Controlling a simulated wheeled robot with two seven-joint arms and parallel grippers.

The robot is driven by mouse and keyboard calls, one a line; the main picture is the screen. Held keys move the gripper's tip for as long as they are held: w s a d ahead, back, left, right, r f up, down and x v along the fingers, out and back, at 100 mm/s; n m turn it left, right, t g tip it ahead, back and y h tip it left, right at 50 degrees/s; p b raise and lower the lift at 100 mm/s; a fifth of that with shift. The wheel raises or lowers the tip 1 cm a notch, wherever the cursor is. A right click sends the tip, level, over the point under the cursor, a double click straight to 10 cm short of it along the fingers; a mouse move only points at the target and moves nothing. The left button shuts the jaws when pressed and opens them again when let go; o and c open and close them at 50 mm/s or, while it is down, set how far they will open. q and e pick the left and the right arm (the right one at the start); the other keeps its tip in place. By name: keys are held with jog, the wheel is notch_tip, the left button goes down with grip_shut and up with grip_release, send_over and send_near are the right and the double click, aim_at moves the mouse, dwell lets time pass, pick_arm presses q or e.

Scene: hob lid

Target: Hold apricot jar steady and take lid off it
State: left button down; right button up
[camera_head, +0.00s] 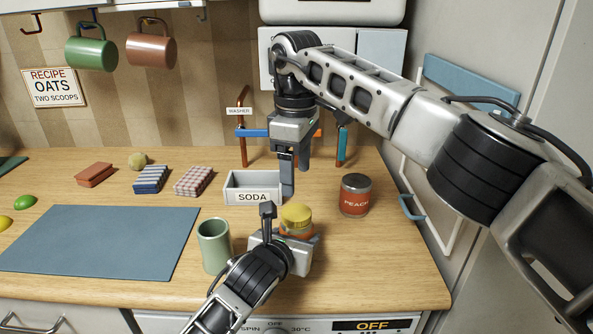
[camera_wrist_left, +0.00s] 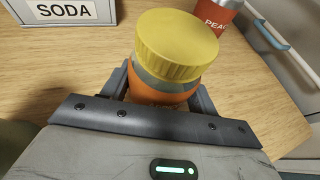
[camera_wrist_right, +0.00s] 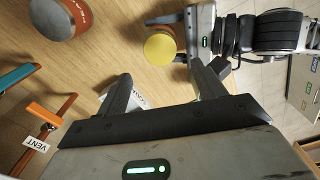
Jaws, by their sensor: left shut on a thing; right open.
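My left gripper (camera_head: 292,238) is shut on the jar body. My right gripper (camera_head: 296,180) is open and empty, pointing down above and behind the jar, beside the soda box. In the right wrist view the yellow lid (camera_wrist_right: 160,49) lies beyond the open fingers, apart from them.
A peach jar (camera_head: 355,196) stands to the right of the apricot jar. The white soda box (camera_head: 237,181) is behind it and a green cup (camera_head: 214,246) is to its left. Orange and blue valve pipes (camera_head: 243,150) rise at the back. A blue mat (camera_head: 100,240) covers the left counter.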

aim_at(297, 211)
jog(key=shift+f+m, duration=0.4)
jog(key=shift+f, duration=0.1)
notch_tip(297, 211, down, 7)
jog(key=c, duration=1)
